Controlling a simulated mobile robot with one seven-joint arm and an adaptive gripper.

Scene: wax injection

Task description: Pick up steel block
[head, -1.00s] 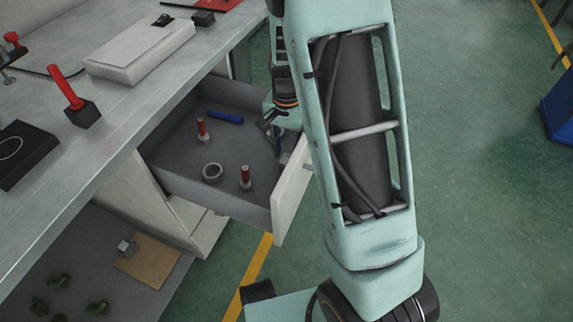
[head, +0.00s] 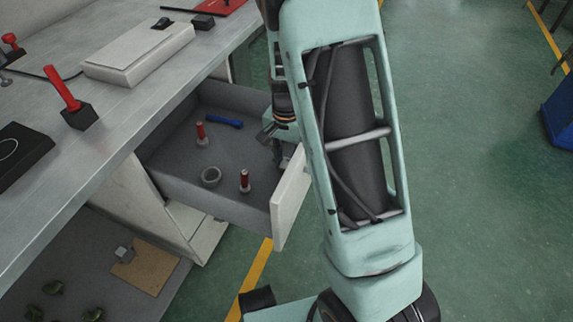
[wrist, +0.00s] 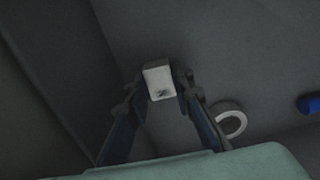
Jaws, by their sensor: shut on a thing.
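A pale grey steel block (wrist: 160,82) sits between the fingertips of my gripper (wrist: 160,86) in the wrist view. The fingers touch it on both sides and are shut on it. In the head view my gripper (head: 280,152) is low inside the open drawer, near its front right corner. The block is hard to make out there, and my arm hides part of that corner. I cannot tell whether the block touches the drawer floor.
The open drawer (head: 235,205) also holds two red-handled pieces (head: 201,133), (head: 244,181), a grey ring (head: 211,177) and a blue piece (head: 224,122). The workbench (head: 110,145) is at left. Another small grey block (head: 123,253) lies on a brown board below.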

